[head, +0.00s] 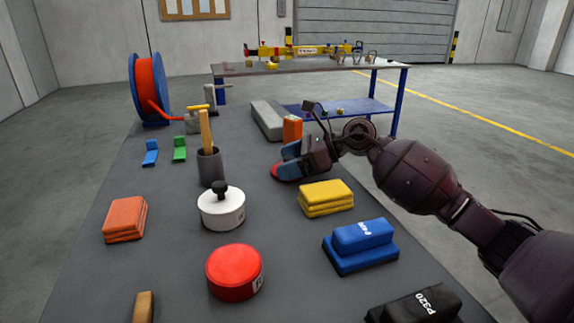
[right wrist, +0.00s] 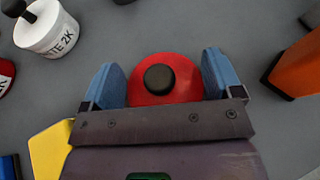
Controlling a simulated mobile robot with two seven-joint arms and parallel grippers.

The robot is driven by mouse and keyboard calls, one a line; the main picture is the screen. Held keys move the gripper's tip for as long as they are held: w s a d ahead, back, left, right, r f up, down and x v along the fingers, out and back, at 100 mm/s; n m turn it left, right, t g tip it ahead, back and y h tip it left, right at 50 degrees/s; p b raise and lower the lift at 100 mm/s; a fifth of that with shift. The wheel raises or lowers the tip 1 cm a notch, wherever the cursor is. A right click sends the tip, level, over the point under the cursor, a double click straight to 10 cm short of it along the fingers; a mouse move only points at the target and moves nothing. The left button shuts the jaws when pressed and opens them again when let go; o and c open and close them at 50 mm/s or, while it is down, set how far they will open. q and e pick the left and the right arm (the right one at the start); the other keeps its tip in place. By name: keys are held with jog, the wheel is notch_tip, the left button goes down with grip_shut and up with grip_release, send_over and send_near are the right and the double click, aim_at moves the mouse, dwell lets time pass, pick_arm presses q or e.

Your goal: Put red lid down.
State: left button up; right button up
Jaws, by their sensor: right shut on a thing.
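My right gripper (head: 286,165) has its blue fingers shut on the red lid (head: 275,171). In the head view only a small red edge of the lid shows at the fingertips, low over the table. In the right wrist view the round red lid (right wrist: 146,93) with a black knob (right wrist: 159,77) sits between the two blue fingers of the gripper (right wrist: 162,82). I cannot tell whether the lid touches the table. A red round tin (head: 235,271) stands at the front of the table, apart from the gripper. My left gripper is not in view.
A white tin with a black knob (head: 221,207) and a grey cup with a wooden handle (head: 210,165) stand left of the gripper. Yellow pads (head: 326,197), blue blocks (head: 361,246) and an orange block (head: 292,128) are close by. Bare table (head: 176,205) shows between items.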

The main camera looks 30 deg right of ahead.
jog(key=shift+f, duration=0.25)
jog(key=o, duration=0.7)
jog(key=shift+r, duration=0.1)
jog(key=shift+r, duration=0.2)
jog(key=p+v, duration=0.1)
jog(key=v, duration=0.5)
jog(key=shift+s+d+r+p, duration=0.15)
jog(key=shift+s+d+p, duration=0.15)
jog(key=shift+s+d, duration=0.25)
jog(key=shift+w, duration=0.1)
